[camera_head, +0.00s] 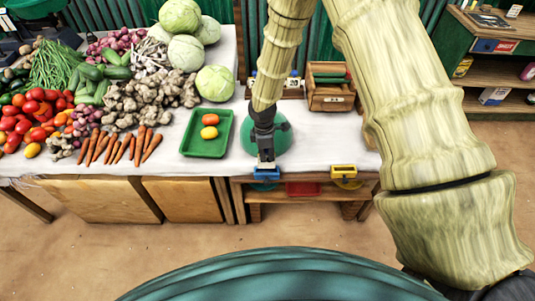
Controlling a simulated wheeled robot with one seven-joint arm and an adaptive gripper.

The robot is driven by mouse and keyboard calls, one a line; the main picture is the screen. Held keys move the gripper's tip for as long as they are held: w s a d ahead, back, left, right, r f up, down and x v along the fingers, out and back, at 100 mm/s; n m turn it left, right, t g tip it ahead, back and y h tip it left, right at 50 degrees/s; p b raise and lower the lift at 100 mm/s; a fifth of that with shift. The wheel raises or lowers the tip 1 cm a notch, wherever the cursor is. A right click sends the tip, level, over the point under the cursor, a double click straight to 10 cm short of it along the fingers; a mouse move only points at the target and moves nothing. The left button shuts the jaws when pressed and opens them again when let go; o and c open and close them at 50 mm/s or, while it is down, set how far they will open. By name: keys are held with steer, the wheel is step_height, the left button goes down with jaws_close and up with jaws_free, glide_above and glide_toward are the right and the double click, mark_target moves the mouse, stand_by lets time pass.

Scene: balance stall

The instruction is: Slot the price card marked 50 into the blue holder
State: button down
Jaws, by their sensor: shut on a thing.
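The blue holder (266,174) is at the front edge of the white-covered table, near the middle of the view. My gripper (266,158) points down just above and behind it, shut on a small pale card, mostly hidden between its fingers. The number on the card is too small to read. I cannot tell whether the card touches the holder or is in its slot. A yellow holder (343,172) sits on the same edge to the right.
A green tray (189,147) with an orange and a yellow vegetable lies left of my gripper. A green round pan (282,138) is right behind it. A wooden crate (330,100) stands further back. Vegetables crowd the left. The cloth before the crate is clear.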

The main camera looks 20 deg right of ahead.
mark_target(268, 167)
steer(key=shift+f, duration=0.3)
steer(key=shift+f+b, duration=0.8)
steer(key=shift+f, duration=0.4)
steer(key=f+b, duration=0.1)
steer(key=b, duration=0.2)
steer(key=shift+f, duration=0.25)
steer(key=shift+b, duration=0.3)
steer(key=shift+r, duration=0.15)
